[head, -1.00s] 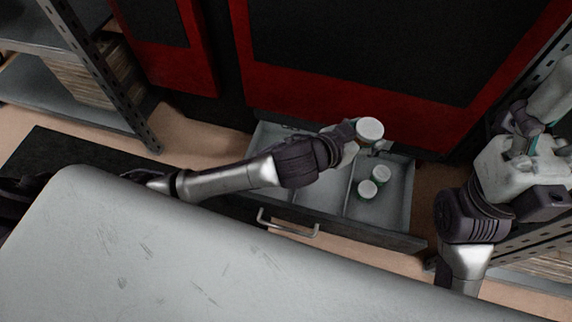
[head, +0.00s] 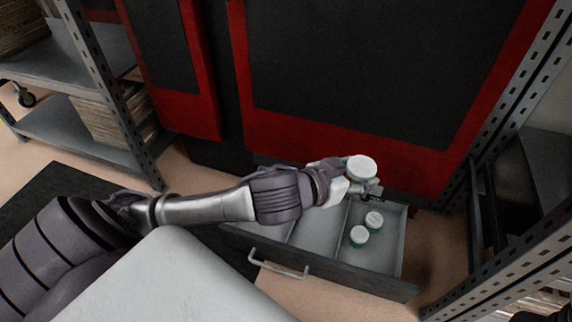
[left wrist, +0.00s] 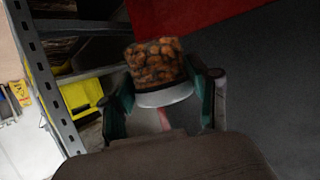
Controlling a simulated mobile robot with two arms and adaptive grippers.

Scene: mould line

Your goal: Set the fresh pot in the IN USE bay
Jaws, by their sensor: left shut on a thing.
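A pot with a white lid (head: 361,168) is held upright above the open drawer. In the left wrist view the pot (left wrist: 157,62) shows clear walls, orange-brown lumps inside and a white end towards me. My left gripper (head: 357,186) is shut on it; its fingers (left wrist: 165,95) stand on both sides of the pot. Two other white-lidded pots with green sides, a nearer one (head: 359,236) and a farther one (head: 374,220), stand in the drawer's right compartment. No IN USE label is readable.
The grey drawer (head: 405,245) is pulled out, with dividers and a front handle (head: 278,264). Its middle compartment (head: 318,238) looks empty. Black-and-red panels (head: 350,70) rise behind it. Metal shelving stands left (head: 105,90) and right (head: 510,130).

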